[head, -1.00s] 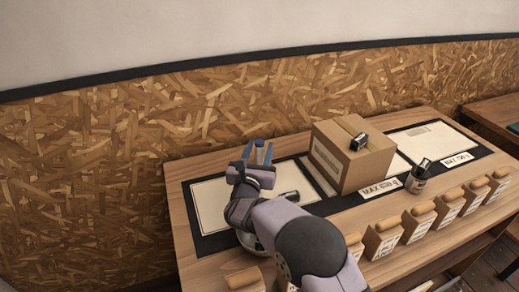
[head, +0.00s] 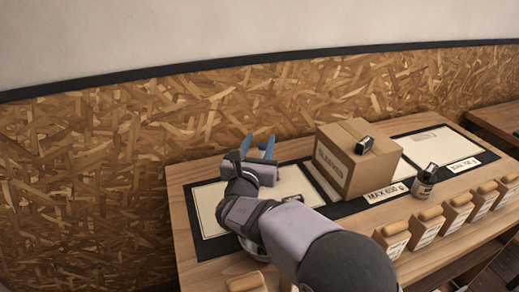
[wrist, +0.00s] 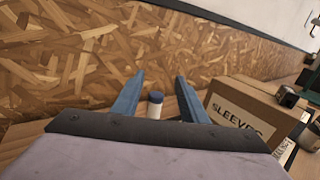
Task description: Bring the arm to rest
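My gripper (head: 257,146) is at the far left part of the wooden table, its two blue fingers pointing toward the chipboard wall. It also shows in the wrist view (wrist: 159,80), with a clear gap between the fingers. A small white bottle with a dark blue cap (wrist: 155,110) appears between the fingers in the wrist view, with space on both sides; its distance is hard to tell. Nothing is seen gripped. My arm reaches across the table from the lower right and hides part of the left mat.
A cardboard box (head: 340,172) marked SLEEVES stands right of my gripper, a small dark item (head: 364,144) on top. Pale mat area (head: 208,208) is bare at left.

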